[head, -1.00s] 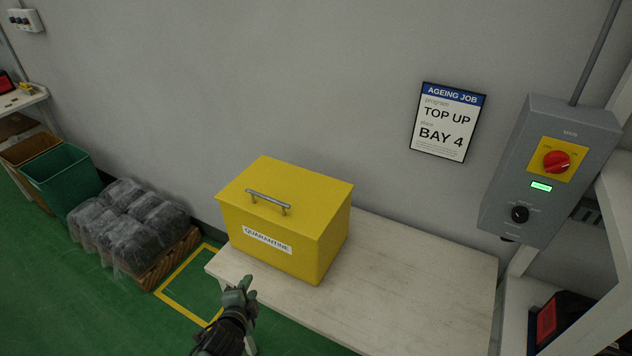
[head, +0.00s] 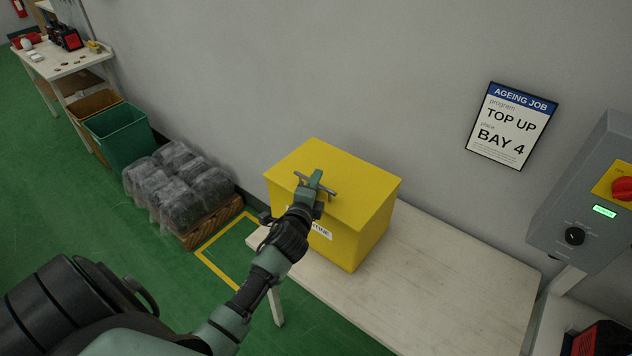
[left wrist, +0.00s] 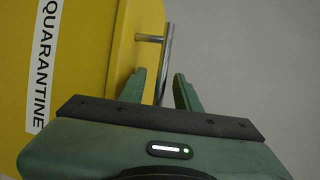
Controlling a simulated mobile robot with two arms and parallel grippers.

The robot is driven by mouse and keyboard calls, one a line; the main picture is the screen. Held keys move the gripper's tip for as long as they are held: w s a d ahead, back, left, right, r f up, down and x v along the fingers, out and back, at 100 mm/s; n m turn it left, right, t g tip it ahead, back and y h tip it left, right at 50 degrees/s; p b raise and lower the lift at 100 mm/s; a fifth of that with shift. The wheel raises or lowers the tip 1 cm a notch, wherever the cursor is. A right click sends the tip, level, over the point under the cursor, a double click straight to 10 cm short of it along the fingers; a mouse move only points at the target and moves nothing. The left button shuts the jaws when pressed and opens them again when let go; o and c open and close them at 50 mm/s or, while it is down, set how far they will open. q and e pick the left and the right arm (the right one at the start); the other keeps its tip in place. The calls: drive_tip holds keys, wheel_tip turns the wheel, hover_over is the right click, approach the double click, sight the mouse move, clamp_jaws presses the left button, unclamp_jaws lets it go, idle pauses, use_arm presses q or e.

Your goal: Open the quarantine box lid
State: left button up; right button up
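The yellow quarantine box (head: 350,240) stands on the pale bench with its lid (head: 362,180) shut. Its white label is partly hidden behind my left arm in the head view and reads QUARANTINE in the left wrist view (left wrist: 43,65). My left gripper (head: 314,182) is at the metal handle on the lid and hides much of it. In the left wrist view the handle (left wrist: 166,50) runs between the two green fingers of my left gripper (left wrist: 161,88), with a gap showing beside the bar; the fingers are open. My right gripper is not in view.
The pale bench (head: 440,285) is bare right of the box. A grey wall stands close behind it. A grey control box (head: 590,215) hangs at the right. A wrapped pallet load (head: 180,185) and a green bin (head: 122,135) stand on the floor at left.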

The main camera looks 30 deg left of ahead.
use_arm(q)
clamp_jaws()
idle(1.5)
